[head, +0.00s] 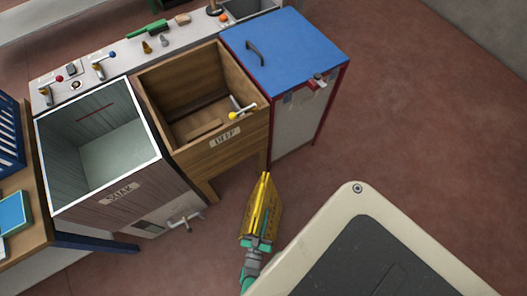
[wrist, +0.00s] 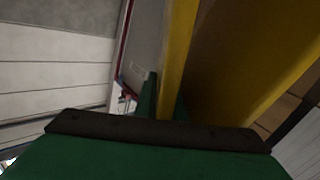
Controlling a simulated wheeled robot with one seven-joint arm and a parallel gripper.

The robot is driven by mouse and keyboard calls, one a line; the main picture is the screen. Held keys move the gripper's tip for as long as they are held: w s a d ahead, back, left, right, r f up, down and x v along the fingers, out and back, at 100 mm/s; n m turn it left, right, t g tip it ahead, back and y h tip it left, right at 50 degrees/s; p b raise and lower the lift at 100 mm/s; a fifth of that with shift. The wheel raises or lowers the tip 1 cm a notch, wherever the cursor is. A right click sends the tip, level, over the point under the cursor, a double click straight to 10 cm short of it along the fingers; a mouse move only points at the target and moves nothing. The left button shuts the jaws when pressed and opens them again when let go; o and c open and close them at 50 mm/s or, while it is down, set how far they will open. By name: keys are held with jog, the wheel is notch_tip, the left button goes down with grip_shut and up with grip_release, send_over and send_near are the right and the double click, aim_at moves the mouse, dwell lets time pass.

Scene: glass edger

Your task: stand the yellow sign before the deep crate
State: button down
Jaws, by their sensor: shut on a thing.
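The yellow sign (head: 262,208) is held by my gripper (head: 257,243) in the head view, gripped at its near end. It looks folded and narrow, and its far end points toward the deep crate. In the wrist view the yellow sign (wrist: 178,60) rises between the green fingers of my gripper (wrist: 163,98). The deep crate (head: 222,150) is a wooden box with a "DEEP" label, standing on legs beyond the sign. I cannot tell whether the sign touches the floor.
Left of the deep crate is the crate labelled "SOAK" (head: 130,202), with a tap at its lower front. Right of it stands a blue-topped cabinet (head: 285,50). The red floor (head: 410,110) is clear to the right.

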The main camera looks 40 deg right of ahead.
jog(key=shift+w+f, duration=0.15)
jog(key=shift+f, duration=0.3)
jog(key=c, duration=1.8)
grip_release()
jog(key=shift+o, duration=0.2)
jog(key=shift+f, duration=0.1)
jog(key=shift+a, duration=0.2)
jog(key=v, duration=1)
jog(key=shift+s+a, duration=0.15)
jog(key=shift+s, duration=0.15)
